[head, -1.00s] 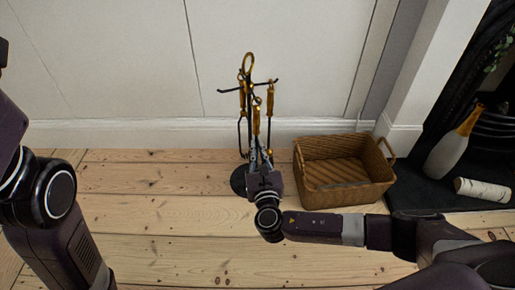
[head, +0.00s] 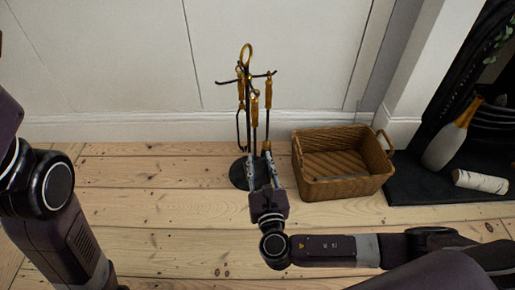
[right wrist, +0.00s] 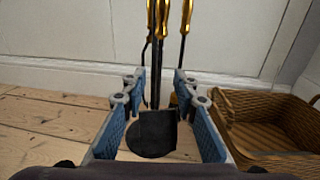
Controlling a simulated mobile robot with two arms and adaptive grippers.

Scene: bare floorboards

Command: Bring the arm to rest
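My right gripper (head: 261,168) is open, its two fingers pointing away from me toward the fire-tool stand (head: 247,90). In the right wrist view the blue-padded fingers (right wrist: 160,85) are apart with nothing gripped between them. The stand has a dark round base (right wrist: 152,135), a gold ring on top, and tools with gold handles (head: 254,104) hanging from its arms. The stand is upright, just beyond the fingertips. My left arm shows at the left edge of the head view, but its gripper is outside the picture.
Farther right, a bottle (head: 452,137) and a pale log (head: 480,182) are on the dark hearth. A white wall is behind. Floorboards at left are clear.

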